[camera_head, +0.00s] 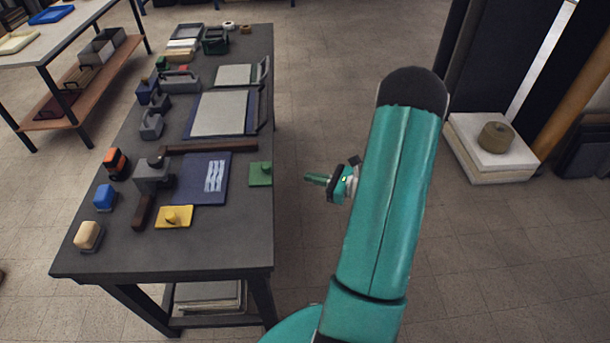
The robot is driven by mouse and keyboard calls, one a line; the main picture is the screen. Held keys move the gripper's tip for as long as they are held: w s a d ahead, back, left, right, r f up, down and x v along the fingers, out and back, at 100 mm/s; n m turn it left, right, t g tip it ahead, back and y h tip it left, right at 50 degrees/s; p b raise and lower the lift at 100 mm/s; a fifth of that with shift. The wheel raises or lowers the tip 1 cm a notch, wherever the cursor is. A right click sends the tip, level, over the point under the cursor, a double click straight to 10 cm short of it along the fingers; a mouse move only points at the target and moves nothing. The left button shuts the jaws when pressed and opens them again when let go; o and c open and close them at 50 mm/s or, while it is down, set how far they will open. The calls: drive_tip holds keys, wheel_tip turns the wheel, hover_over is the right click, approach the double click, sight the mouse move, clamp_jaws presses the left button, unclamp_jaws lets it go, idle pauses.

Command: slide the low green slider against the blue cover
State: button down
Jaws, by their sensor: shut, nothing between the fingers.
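The low green slider (261,180) is a flat square plate with a small knob, lying near the right edge of the table. The blue cover (190,189) is a dark blue book-like panel with pale markings, lying flat to the slider's left. A strip of bare table shows between them. My gripper (308,178) is shut and empty. It appears to the right of the slider, past the table's edge with floor behind it, and apart from the slider. My teal arm hides part of the floor at right.
A yellow plate with a knob (174,218) lies at the cover's lower left. A brown bar (212,147) runs behind the cover, and a grey block (153,174) stands left of it. The dark table (225,245) is clear at its front right.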

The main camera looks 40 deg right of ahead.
sight(267, 177)
drive_tip(key=x, duration=1.1)
drive_tip(key=shift+w, duration=0.2)
drive_tip(key=shift+w+a, duration=0.1)
drive_tip(key=shift+a, duration=0.15)
drive_tip(key=w+a, duration=0.2)
drive_tip(key=a, duration=0.1)
drive_tip(key=shift+w+a, duration=0.15)
drive_tip(key=shift+w, duration=0.1)
drive_tip(key=shift+s, duration=0.1)
